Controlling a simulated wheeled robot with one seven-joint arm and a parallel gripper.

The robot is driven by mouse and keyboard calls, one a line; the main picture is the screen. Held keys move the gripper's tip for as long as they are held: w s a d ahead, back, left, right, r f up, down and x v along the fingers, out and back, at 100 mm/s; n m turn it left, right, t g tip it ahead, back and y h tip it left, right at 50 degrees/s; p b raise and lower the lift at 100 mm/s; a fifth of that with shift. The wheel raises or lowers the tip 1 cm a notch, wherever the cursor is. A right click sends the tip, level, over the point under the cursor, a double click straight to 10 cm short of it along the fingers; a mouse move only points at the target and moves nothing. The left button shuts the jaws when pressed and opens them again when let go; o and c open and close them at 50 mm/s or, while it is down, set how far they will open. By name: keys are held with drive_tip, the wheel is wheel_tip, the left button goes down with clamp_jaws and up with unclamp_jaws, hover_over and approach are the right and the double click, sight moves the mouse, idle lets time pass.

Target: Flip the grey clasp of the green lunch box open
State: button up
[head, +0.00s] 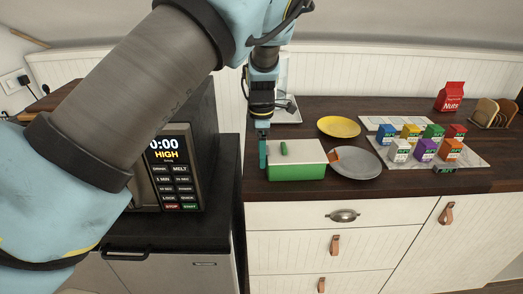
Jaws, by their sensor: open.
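The lunch box (296,173) stands near the front edge of the dark wooden counter, left of the grey plate. It has a green lower body, a pale upper part and a short green bar on top. I cannot make out the grey clasp; it may be hidden or too small. My gripper (263,155) points down at the left end of the lunch box, close beside it. It is open, and nothing shows between its fingers. I cannot tell whether it touches the box.
A grey plate (357,163) with a small orange-brown piece (335,156) at its edge is right of the box. A yellow plate (339,127) lies behind. Several small coloured cartons (424,150) stand on a pale tray farther right. A microwave (174,170) is left.

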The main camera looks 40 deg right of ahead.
clamp_jaws()
idle(0.6)
drive_tip(key=shift+w, duration=0.1)
drive_tip(key=g+h+b, duration=0.1)
drive_tip(key=b, duration=0.1)
drive_tip(key=a+f+h+b, duration=0.1)
drive_tip(key=b, duration=0.2)
drive_tip(key=shift+w+g+h, duration=0.3)
drive_tip(key=shift+w+g, duration=0.1)
drive_tip(key=b, duration=0.1)
drive_tip(key=g+h+b, duration=0.1)
drive_tip(key=b, duration=0.1)
drive_tip(key=shift+w+a+f, duration=0.15)
drive_tip(key=shift+a, duration=0.1)
drive_tip(key=shift+a+g+h+b, duration=0.1)
drive_tip(key=shift+g+h+b, duration=0.4)
drive_tip(key=shift+b, duration=0.75)
drive_tip(key=shift+h, duration=0.3)
